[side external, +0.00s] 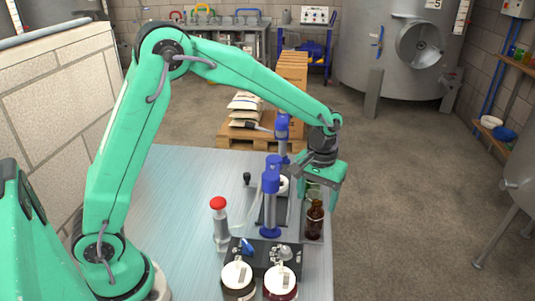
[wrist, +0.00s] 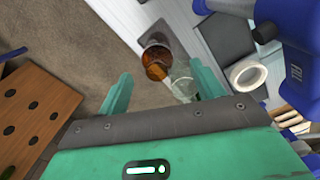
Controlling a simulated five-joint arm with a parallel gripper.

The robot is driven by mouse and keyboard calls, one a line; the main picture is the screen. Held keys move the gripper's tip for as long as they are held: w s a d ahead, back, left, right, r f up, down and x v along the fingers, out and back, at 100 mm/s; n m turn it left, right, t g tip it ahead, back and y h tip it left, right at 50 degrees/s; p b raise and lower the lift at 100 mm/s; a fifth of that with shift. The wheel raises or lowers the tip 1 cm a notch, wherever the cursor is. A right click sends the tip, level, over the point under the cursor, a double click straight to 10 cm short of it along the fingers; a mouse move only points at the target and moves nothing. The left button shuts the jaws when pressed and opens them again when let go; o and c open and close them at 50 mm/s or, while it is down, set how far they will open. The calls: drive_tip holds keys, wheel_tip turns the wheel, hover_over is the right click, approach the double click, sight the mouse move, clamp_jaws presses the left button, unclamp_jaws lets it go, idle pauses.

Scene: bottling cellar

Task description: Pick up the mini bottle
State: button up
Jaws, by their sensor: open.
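A small brown glass bottle (side external: 315,218) stands upright near the right edge of the table in the side view. A pale greenish, clear glass bottle (wrist: 184,78) stands close beside the brown one (wrist: 157,60) in the wrist view. I cannot tell for sure which of the two is the mini bottle. My gripper (side external: 318,196) is open and points down over the bottles. In the wrist view its fingers (wrist: 162,72) are spread, with the brown bottle between and beyond the tips and the clear bottle nearer the right finger. No grip on either bottle shows.
A blue-and-grey bench device (side external: 271,195) stands just left of the bottles. A white roll (wrist: 246,74) is beside it. A red-topped cylinder (side external: 220,222) and two lidded jars (side external: 281,279) stand nearer the front. The table's left part (side external: 185,190) is clear.

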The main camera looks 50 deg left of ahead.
sight(317, 207)
drive_tip(key=shift+d+f, duration=0.15)
drive_tip(key=shift+f, duration=2.45)
drive_tip(key=shift+w, duration=0.1)
drive_tip(key=c, duration=1.2)
drive_tip(key=shift+o, duration=0.2)
drive_tip(key=shift+r, duration=0.15)
drive_tip(key=shift+r, duration=0.55)
drive_tip(key=r, duration=0.3)
drive_tip(key=shift+s+d+r, duration=0.1)
drive_tip(key=shift+s+d, duration=0.1)
drive_tip(key=shift+d, duration=0.05)
drive_tip(key=s+d+r, duration=0.6)
drive_tip(key=s+d, duration=0.1)
drive_tip(key=d, duration=0.1)
drive_tip(key=shift+s+r, duration=0.25)
drive_tip(key=shift+s, duration=0.05)
